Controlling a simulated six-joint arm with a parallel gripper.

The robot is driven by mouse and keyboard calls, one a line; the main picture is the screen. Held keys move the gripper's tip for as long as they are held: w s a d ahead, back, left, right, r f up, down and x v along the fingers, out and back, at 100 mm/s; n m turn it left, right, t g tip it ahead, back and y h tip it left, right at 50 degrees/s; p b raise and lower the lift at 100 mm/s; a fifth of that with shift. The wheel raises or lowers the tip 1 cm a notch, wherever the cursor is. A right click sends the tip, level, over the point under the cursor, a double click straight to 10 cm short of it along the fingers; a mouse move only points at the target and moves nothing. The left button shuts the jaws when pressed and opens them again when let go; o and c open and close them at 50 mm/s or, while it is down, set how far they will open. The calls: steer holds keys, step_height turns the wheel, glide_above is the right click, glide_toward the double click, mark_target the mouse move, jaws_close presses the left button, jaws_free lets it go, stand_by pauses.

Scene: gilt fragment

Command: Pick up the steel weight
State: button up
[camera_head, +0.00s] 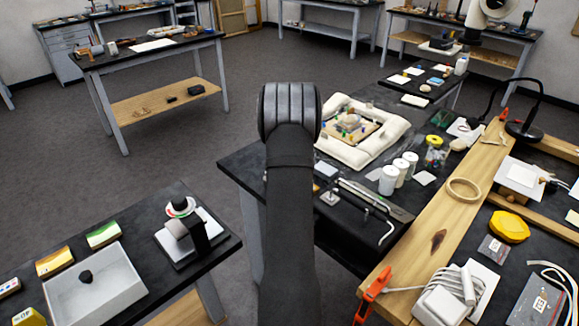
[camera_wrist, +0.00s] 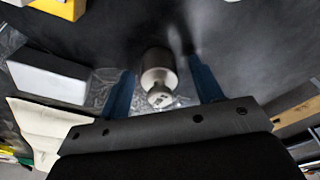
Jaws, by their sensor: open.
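The steel weight (camera_wrist: 157,74) is a short silvery cylinder with a narrower knob towards the camera, standing on a dark surface in the wrist view. My gripper (camera_wrist: 161,66) is open, with one blue finger on each side of the weight. A dark gap shows between each finger and the weight, and neither finger visibly touches it. In the head view my arm covers the middle, and I can make out neither the gripper nor the weight there.
A white block (camera_wrist: 48,76) lies left of the weight, with crumpled clear plastic (camera_wrist: 99,88) close by. In the head view, a padded white frame (camera_head: 379,150), white jars (camera_head: 389,180) and a wooden ring (camera_head: 463,190) crowd the right bench.

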steer(key=shift+f, duration=0.15)
steer(key=c, duration=1.1)
steer(key=shift+r, duration=0.55)
steer(key=r, duration=0.2)
steer(key=d+r, duration=0.1)
steer(key=shift+s+r, duration=0.15)
steer(key=shift+r, duration=0.2)
steer(key=s+d+r, duration=0.5)
steer(key=d+r, duration=0.1)
steer(key=d, duration=0.3)
steer(key=s+a+m, duration=0.1)
steer(key=s+m, duration=0.1)
steer(key=s+a+f+m, duration=0.1)
steer(key=s+a+m, duration=0.2)
steer(key=m, duration=0.1)
steer(key=shift+s+a+f+h, duration=0.25)
steer(key=shift+s+h, duration=0.15)
steer(key=shift+s+a+f+m, duration=0.15)
steer(key=shift+s+a+m, duration=0.1)
steer(key=shift+s+m, duration=0.25)
steer(key=shift+s+a+f+m, duration=0.1)
steer(key=shift+s+a+m, duration=0.15)
steer(key=shift+m, duration=0.45)
